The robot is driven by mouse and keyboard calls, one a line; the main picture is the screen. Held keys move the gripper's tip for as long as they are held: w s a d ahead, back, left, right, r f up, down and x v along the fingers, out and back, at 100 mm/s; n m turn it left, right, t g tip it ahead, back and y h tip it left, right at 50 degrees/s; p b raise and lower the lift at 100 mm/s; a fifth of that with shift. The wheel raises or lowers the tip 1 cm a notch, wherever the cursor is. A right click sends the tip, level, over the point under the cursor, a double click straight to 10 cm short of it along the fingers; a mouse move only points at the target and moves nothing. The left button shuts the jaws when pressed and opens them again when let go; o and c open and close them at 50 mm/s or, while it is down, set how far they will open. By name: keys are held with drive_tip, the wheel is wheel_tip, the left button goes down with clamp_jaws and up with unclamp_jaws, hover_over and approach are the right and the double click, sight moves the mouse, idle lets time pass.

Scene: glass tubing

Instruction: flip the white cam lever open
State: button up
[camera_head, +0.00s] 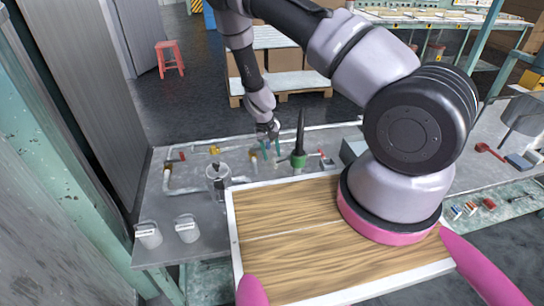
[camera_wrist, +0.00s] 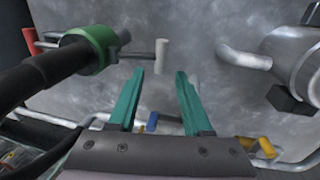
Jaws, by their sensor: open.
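A short white piece (camera_wrist: 162,55), which looks like the cam lever, stands out on a thin stem from a green collar (camera_wrist: 101,46) in the wrist view. The green collar (camera_head: 298,160) also shows in the head view, with a black cone-shaped part above it; I cannot make out the white piece there. My gripper (camera_wrist: 159,73) is open, its two teal fingers apart with nothing between them. The white piece appears just beyond the fingertips, between their lines; I cannot tell the depth or any contact. In the head view my gripper (camera_head: 271,151) is left of the collar.
A silver vessel (camera_wrist: 299,58) with a pipe stands right of my fingers in the wrist view. Pipes with yellow fittings (camera_head: 214,150) and a red handle lie on the grey bench. Two small buckets (camera_head: 187,229) stand front left. A wood-topped board (camera_head: 280,240) fills the front.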

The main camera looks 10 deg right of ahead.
drive_tip(key=shift+d+f, duration=0.2)
drive_tip(key=shift+f, duration=0.65)
clamp_jaws()
drive_tip(key=shift+d, duration=0.1)
drive_tip(key=shift+s+r+y, duration=0.1)
drive_tip(key=shift+r+y, duration=0.15)
drive_tip(key=shift+y, duration=0.25)
drive_tip(key=shift+d+r+y, duration=0.15)
drive_tip(key=shift+r+y, duration=0.4)
drive_tip(key=shift+y, duration=0.55)
